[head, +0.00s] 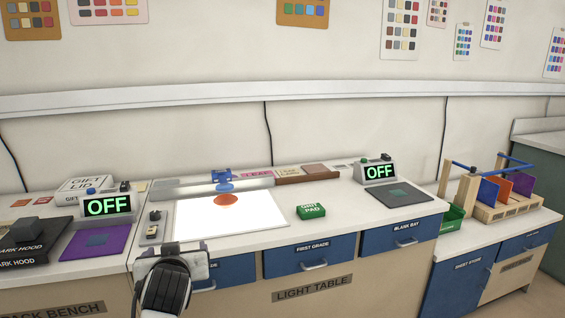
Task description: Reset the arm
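My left gripper (172,251) shows at the bottom, left of centre, in front of the light table (190,208). I see it from behind, and my dark wrist hides most of its fingers, so I cannot tell whether it is open or shut. No object shows in it. My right gripper is out of view.
An orange disc (226,200) lies on the white lit panel (262,217), beside a blue clamp-like fixture (222,177). A green grit pad (311,210) lies to the right. Two displays read OFF (108,207) (379,171). A rack (504,208) holds coloured sheets at right.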

